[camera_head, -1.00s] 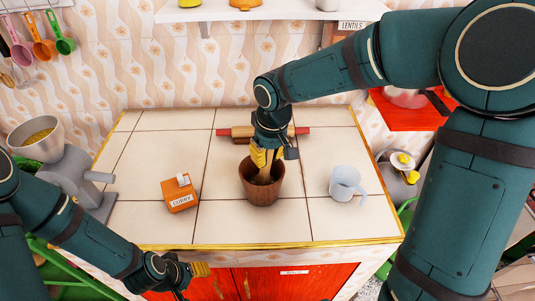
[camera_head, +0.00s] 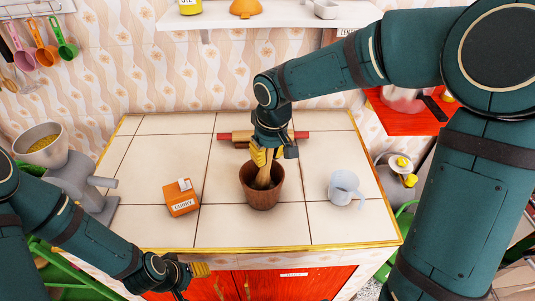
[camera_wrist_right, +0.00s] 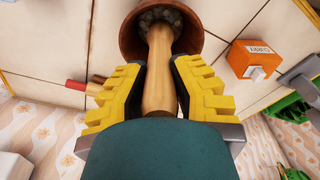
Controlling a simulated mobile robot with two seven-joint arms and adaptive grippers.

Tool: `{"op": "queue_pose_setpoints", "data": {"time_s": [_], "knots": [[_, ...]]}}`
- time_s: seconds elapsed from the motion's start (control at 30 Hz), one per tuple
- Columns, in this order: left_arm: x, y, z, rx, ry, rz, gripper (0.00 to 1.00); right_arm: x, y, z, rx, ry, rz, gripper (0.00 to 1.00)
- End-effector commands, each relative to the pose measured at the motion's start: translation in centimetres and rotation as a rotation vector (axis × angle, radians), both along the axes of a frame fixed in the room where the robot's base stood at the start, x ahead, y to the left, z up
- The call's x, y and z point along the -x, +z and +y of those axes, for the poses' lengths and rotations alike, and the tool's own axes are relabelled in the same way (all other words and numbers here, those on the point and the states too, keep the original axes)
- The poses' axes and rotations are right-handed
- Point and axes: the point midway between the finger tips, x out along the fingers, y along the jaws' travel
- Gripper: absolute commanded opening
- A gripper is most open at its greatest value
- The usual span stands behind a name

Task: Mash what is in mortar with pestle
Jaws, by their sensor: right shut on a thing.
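The brown mortar (camera_head: 262,193) stands upright on the tiled counter in the head view. Its mouth also shows in the right wrist view (camera_wrist_right: 128,42), with greyish lumps inside. My right gripper (camera_head: 263,158) is over the mortar, its yellow fingers on both sides of the wooden pestle (camera_wrist_right: 159,75), shut on it. The pestle's lower end is inside the mortar, and its tip is hidden among the contents. My left gripper (camera_head: 192,276) is low at the counter's front edge, away from the mortar; its opening is unclear.
An orange curry box (camera_head: 181,201) stands left of the mortar, a clear measuring cup (camera_head: 344,187) right of it. A rolling pin (camera_head: 226,136) lies behind. A grey machine with a bowl (camera_head: 72,174) stands at the far left. Bare tiles lie between them.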

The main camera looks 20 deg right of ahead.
Motion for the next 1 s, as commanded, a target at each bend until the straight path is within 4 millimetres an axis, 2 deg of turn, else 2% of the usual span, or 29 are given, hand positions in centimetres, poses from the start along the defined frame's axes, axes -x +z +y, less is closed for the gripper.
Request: {"op": "queue_pose_setpoints", "data": {"time_s": [0.43, 1.0], "knots": [[0.0, -0.2, 0.0, 0.000, 0.000, 0.000, 0.57, 0.0, -0.2, 0.0, 0.000, 0.000, -0.001, 0.00], [0.0, -1.8, 0.0, 0.000, 0.000, 0.000, 0.57, 0.0, -2.3, 0.0, -0.001, 0.000, -0.002, 0.00]]}}
